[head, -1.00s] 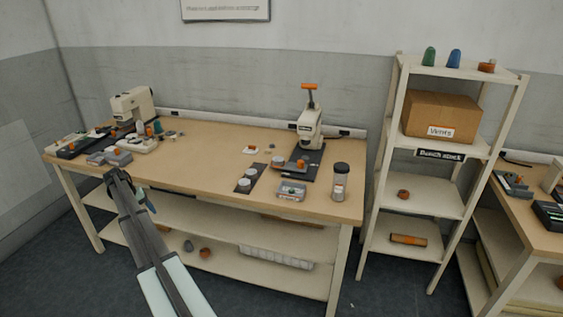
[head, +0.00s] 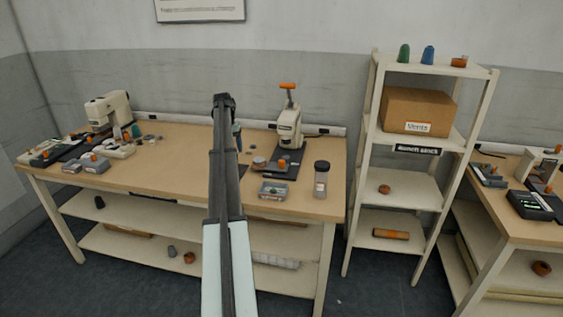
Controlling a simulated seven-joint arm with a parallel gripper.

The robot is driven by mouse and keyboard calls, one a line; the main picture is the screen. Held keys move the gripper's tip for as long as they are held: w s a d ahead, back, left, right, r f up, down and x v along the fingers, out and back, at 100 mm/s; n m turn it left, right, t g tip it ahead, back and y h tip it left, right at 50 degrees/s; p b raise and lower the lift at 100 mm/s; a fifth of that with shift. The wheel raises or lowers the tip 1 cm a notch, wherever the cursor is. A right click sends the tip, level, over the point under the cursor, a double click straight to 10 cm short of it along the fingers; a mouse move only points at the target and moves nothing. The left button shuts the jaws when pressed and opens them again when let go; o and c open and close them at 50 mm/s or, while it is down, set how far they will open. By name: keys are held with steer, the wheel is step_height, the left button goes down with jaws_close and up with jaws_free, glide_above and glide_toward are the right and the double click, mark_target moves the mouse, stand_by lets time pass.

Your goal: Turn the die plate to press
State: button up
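The press (head: 289,128) stands upright at the right part of the workbench, cream-coloured with an orange top handle (head: 288,86). A dark base lies under it. The die plate appears to be the low part at the front of this base, with a round grey piece (head: 259,163) at its left and a small orange knob (head: 282,163). Its exact turn is too small to tell. My gripper (head: 224,100) is raised left of the press, apart from it, at the end of my dark arm. Its fingers are too small to tell open from shut. My arm hides part of the bench.
A grey box (head: 273,190) and a dark-lidded jar (head: 321,179) stand in front of the press. A second cream machine (head: 108,112) and several small items sit at the left. A shelf rack (head: 372,165) stands to the right. The bench middle is mostly clear.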

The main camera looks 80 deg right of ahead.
mark_target(281, 161)
steer(key=s+d+r+m+t, duration=0.1)
steer(key=s+d+r+m, duration=0.15)
steer(key=s, duration=0.75)
steer(key=s+d+r+m, duration=0.1)
steer(key=s+d+r, duration=0.2)
steer(key=s, duration=0.7)
steer(key=shift+n, duration=0.25)
steer(key=f, duration=1.3)
steer(key=shift+s+f, duration=0.2)
steer(key=shift+s, duration=0.05)
jaws_close()
